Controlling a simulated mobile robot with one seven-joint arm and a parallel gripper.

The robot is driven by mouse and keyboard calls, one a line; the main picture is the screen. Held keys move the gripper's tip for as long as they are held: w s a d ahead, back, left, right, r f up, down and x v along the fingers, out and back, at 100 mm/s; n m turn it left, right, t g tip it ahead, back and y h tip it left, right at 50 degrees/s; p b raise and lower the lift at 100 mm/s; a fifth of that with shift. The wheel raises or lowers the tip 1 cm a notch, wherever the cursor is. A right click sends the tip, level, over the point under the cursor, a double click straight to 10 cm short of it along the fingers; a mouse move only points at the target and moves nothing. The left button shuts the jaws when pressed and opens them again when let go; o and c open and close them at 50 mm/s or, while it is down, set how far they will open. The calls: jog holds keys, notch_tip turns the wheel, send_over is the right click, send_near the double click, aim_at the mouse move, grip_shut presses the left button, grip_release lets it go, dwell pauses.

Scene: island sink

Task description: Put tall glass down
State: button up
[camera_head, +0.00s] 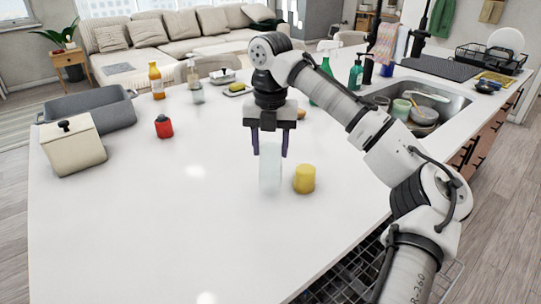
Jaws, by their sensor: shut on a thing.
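The tall glass (270,172) is clear and pale, upright, near the middle of the white island counter. My gripper (270,148) points straight down from above, with its purple fingers on either side of the upper part of the glass, shut on it. The base of the glass appears at or very near the counter top; I cannot tell whether it touches. The glass's far side is hidden.
A yellow cup (304,179) stands close to the right of the glass. A red jar (163,127), a cream pot (73,146) and a grey roasting pan (90,108) are at left. The sink (425,103) is at right. The front counter (190,230) is clear.

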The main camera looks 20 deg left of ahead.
jog(key=shift+f, duration=1.45)
jog(key=shift+f, duration=0.1)
jog(key=o, duration=1.4)
notch_tip(320, 180, up, 12)
jog(key=shift+r+p, duration=0.1)
jog(key=shift+p, duration=0.3)
